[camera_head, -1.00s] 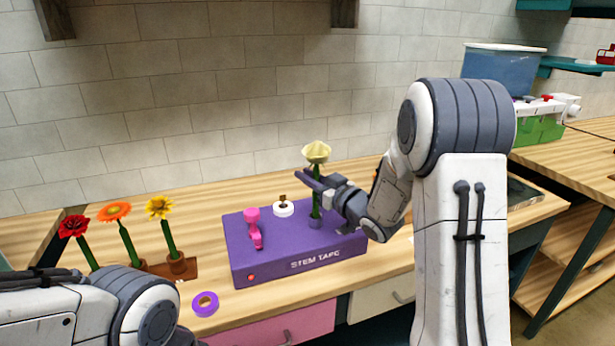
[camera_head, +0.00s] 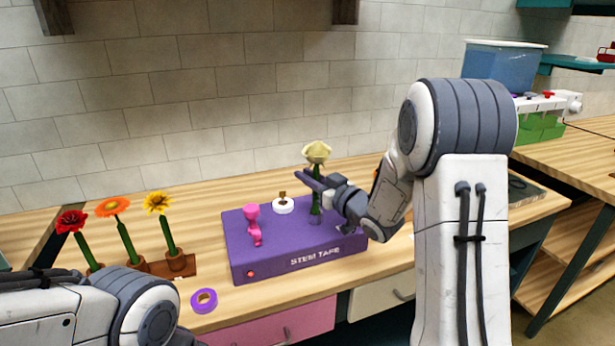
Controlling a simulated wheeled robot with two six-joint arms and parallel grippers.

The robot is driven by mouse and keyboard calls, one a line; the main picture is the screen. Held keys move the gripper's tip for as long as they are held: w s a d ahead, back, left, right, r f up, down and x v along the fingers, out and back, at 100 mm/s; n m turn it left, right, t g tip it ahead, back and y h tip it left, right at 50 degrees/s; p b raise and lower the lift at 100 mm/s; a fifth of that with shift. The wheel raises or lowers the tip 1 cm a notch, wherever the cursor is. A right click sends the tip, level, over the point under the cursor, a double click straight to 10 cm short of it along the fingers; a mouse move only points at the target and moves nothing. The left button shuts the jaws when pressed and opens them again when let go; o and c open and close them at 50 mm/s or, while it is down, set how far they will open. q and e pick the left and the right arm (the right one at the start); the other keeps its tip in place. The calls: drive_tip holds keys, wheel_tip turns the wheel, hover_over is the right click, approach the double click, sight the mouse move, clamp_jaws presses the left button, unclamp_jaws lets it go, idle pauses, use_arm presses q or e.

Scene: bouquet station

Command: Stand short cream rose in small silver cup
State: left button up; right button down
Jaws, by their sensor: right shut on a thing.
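The cream rose (camera_head: 316,153) stands upright over the right part of the purple stem tape box, its pale bloom up and its green stem down. My right gripper (camera_head: 309,180) comes in from the right and is shut on the rose's stem just below the bloom. The stem's foot meets a small dull round piece (camera_head: 316,219) on the box top. I cannot tell whether that piece is a cup or a socket of the box. No small silver cup is clearly seen. My left arm shows at the lower left, but its gripper is out of view.
The purple box (camera_head: 300,262) carries a pink lever (camera_head: 253,225) and a white tape roll (camera_head: 283,205). Red, orange and yellow flowers stand in a brown rack (camera_head: 153,268) at left. A purple ring (camera_head: 204,300) lies in front. Some bare wood lies behind the box.

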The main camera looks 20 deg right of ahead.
drive_tip(key=shift+f+b, duration=0.2)
drive_tip(key=shift+b, duration=0.1)
idle(0.4)
drive_tip(key=shift+c, duration=1)
unclamp_jaws()
drive_tip(key=v, duration=0.9)
idle(0.3)
idle(0.6)
